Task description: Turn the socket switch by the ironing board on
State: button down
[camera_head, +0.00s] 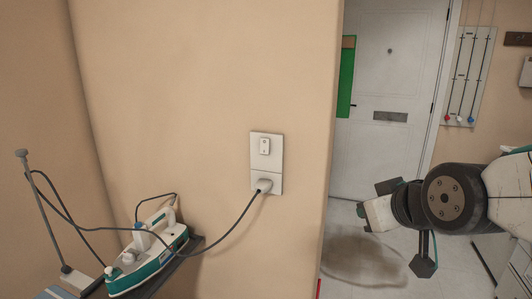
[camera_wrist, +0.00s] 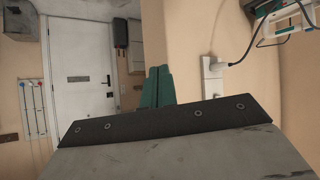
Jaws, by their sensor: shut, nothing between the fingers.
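The socket switch (camera_head: 264,146) is a small white rocker on the upper half of a white wall plate (camera_head: 277,158). A white plug (camera_head: 265,184) with a dark cord sits in the lower half. In the wrist view, which looks upside down, the plate (camera_wrist: 213,88) stands right of my fingers, partly hidden by the gripper body. My gripper (camera_head: 364,212) is right of the wall corner in the head view, apart from the switch. Its green fingers (camera_wrist: 157,72) are shut together and empty. I cannot tell the rocker's on or off position.
The wall's outer corner lies between the plate and my arm. A white door (camera_head: 385,150) stands behind, with open floor before it.

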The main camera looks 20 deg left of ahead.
aim_at(265, 146)
jog(key=a+r+n+t+y, duration=0.2)
jog(key=a+r+t+y, duration=0.1)
jog(key=a, duration=0.9)
jog(key=s+a+r+n+t+y, duration=0.1)
jog(key=a+r+n+t+y, duration=0.2)
jog(key=a, duration=0.9)
jog(key=shift+s+y, duration=0.15)
jog(key=shift+y, duration=0.65)
jog(key=shift+w+d+f, duration=0.15)
jog(key=shift+w, duration=1.3)
jog(key=shift+w+d+f, duration=0.15)
jog(key=shift+w+f, duration=0.05)
jog(key=shift+w, duration=1.3)
jog(key=shift+w+d+f, duration=0.15)
jog(key=shift+w, duration=1.3)
jog(key=shift+w+t, duration=0.15)
jog(key=shift+t, duration=0.15)
jog(key=shift+w+f, duration=0.1)
jog(key=shift+w, duration=0.2)
jog(key=shift+w, duration=0.25)
jog(key=shift+s, duration=0.1)
